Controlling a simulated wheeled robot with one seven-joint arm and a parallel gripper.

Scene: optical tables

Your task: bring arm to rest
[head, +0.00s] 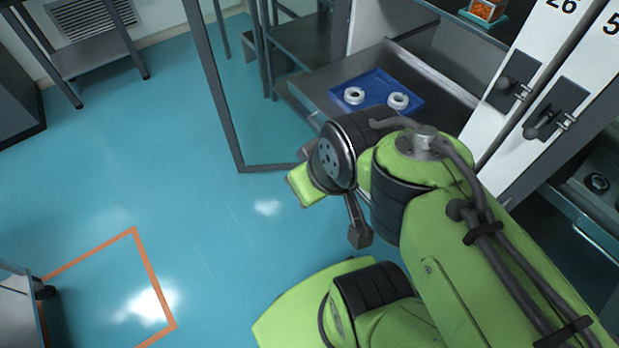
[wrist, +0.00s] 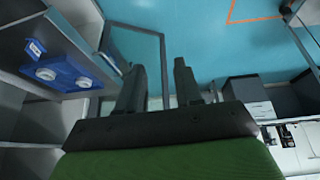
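My green arm (head: 435,235) is bent in the lower right of the head view, with its wrist in front of an open drawer. My gripper (wrist: 158,74) shows in the wrist view with its two dark fingers apart and nothing between them. In the head view, only a dark finger-like part shows below the round wrist joint, over the floor. The rest of the gripper is hidden there.
A blue tray (head: 377,86) holding two white rings (head: 354,95) lies in the open drawer (head: 318,82). White cabinet doors (head: 525,90) with dark handles stand at right. A metal side table (head: 95,60) is at upper left. Blue floor (head: 150,170) is clear at left.

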